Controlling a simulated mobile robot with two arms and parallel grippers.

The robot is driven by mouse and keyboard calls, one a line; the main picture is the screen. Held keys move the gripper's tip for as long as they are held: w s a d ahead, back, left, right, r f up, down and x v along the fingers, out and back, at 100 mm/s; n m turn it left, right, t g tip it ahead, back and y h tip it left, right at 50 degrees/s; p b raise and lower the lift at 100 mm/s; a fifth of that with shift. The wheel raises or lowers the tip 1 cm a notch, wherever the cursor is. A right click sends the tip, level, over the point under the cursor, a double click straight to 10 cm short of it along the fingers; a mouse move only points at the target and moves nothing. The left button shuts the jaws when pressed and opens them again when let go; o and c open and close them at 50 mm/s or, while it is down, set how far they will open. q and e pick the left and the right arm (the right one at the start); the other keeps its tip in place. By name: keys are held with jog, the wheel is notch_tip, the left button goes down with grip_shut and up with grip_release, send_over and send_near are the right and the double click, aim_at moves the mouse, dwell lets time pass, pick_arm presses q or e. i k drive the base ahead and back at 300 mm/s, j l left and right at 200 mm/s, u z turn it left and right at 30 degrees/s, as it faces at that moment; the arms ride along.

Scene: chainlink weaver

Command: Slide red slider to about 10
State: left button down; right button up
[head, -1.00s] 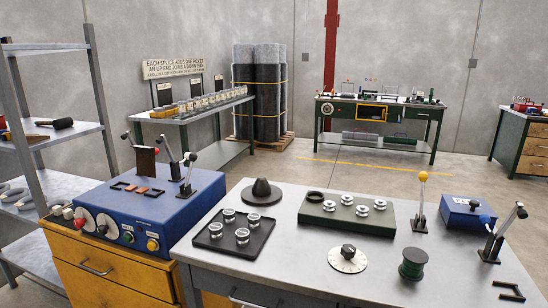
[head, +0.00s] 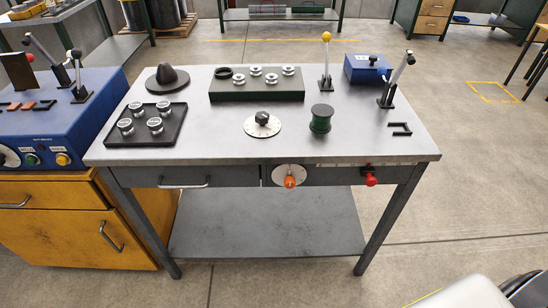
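The red slider (head: 371,179) has a red knob and sits on the front edge of the grey metal table (head: 205,92), near its right end. A pale scale strip (head: 335,165) with small marks runs along the edge there. The slider is near the strip's right end. Its numbers are too small to read. Neither gripper shows. A white and dark part at the bottom right corner looks like part of my own body.
An orange knob on a round dial (head: 290,177) is left of the slider. A drawer handle (head: 184,184) juts out further left. A lower shelf (head: 265,222) lies under the table. A yellow cabinet (head: 60,235) stands at left. Floor in front is clear.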

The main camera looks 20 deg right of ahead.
aim_at(369, 172)
jog(key=z, duration=1.4)
